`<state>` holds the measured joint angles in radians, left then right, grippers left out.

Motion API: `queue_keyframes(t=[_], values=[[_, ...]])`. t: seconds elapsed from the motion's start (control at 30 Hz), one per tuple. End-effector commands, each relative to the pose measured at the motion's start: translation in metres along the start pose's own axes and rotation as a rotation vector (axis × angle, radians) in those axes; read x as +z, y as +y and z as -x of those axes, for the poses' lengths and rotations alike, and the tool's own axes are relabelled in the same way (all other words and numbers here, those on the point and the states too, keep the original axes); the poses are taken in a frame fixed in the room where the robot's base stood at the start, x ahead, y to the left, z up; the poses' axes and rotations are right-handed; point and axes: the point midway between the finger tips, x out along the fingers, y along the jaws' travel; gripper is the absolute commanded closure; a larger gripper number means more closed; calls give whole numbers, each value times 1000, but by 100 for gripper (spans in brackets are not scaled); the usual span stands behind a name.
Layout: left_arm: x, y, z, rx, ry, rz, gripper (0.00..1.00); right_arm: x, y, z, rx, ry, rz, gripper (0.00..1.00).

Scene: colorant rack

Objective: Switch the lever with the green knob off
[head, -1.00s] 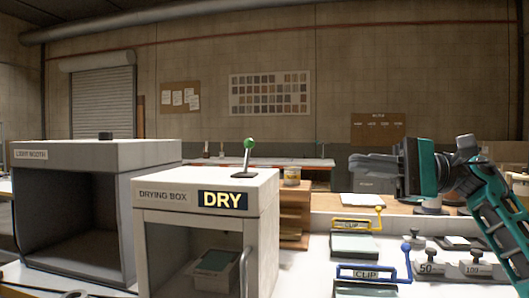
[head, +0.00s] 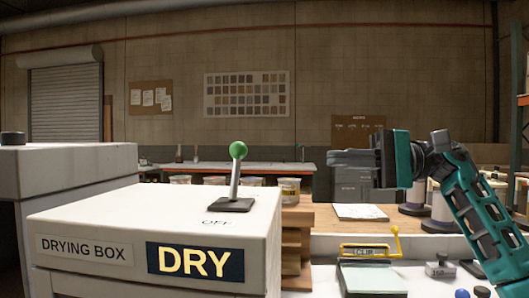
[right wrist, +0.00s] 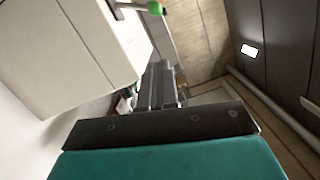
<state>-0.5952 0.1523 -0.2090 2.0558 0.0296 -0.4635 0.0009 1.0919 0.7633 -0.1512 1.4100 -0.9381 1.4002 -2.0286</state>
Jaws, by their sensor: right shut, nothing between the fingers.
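The lever with the green knob (head: 238,150) stands on top of the white drying box (head: 130,212), its stick rising from a dark base plate and leaning slightly. The word OFF is printed on the box top in front of the base. In the right wrist view the green knob (right wrist: 156,8) shows at the top edge, beside the white box. My right gripper (head: 332,158) is shut and empty, to the right of the lever and pointing left, at about knob height and apart from it. The left gripper is not in view.
A lit DRY sign (head: 195,262) is on the box front. A light booth (head: 65,165) stands at the left. Clip trays (head: 372,278), paper and weights lie on the right counter. The air between gripper and knob looks clear.

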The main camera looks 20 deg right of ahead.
Motion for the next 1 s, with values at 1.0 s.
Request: queue_keyframes(t=[1.0], values=[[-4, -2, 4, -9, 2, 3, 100, 24, 0, -124, 1, -1, 0, 100]])
